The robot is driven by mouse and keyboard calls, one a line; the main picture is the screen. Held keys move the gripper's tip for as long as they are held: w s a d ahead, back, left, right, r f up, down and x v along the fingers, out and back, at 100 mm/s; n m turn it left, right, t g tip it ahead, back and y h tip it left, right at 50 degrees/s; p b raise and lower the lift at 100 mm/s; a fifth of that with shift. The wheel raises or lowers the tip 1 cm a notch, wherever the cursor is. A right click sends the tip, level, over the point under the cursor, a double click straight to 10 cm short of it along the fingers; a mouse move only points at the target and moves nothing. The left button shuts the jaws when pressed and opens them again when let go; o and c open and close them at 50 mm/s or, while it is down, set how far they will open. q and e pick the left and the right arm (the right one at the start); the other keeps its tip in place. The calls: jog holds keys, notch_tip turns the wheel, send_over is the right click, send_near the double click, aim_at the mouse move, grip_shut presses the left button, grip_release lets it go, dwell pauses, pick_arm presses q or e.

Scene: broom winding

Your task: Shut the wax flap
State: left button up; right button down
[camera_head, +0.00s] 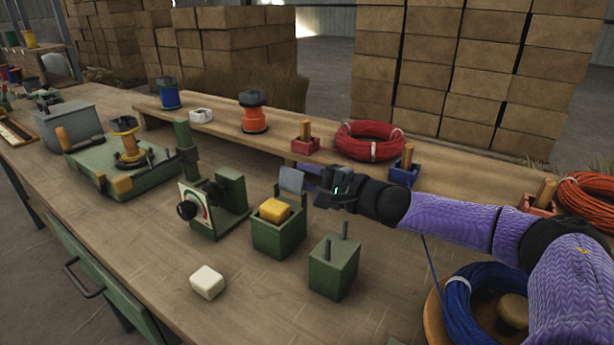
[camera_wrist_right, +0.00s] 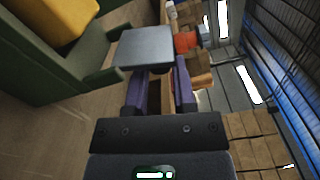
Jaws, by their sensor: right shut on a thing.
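The wax box (camera_head: 277,235) is a green open-topped box holding a yellow wax block (camera_head: 274,211). Its grey wax flap (camera_head: 291,180) stands up at the box's back edge, open. My right gripper (camera_head: 308,175) comes in from the right and is at the flap's side. In the right wrist view the flap (camera_wrist_right: 158,46) lies at the tips of the purple fingers (camera_wrist_right: 160,72), which are shut on it. The green box (camera_wrist_right: 60,75) and yellow wax (camera_wrist_right: 58,18) show at upper left there. My left gripper is not in view.
A green two-pin block (camera_head: 333,267) stands right of the box, and a green dial stand (camera_head: 220,205) stands left. A white block (camera_head: 207,282) lies in front. A raised shelf (camera_head: 215,130) with spools and a red coil (camera_head: 370,142) runs behind.

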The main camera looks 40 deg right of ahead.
jog(key=n+p, duration=0.2)
jog(key=a+r+n+p, duration=0.1)
jog(key=n+p, duration=0.1)
jog(key=p, duration=0.1)
jog(key=n+p, duration=0.2)
jog(key=p, duration=0.1)
jog(key=shift+s+a+r, duration=0.2)
jog(key=shift+a, duration=0.05)
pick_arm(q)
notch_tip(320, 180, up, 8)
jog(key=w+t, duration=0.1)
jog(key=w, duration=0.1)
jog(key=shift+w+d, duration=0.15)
pick_arm(e)
jog(key=shift+a+n, duration=0.1)
jog(key=shift+n, duration=0.4)
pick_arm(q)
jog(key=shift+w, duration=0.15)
pick_arm(e)
jog(key=shift+f, duration=0.1)
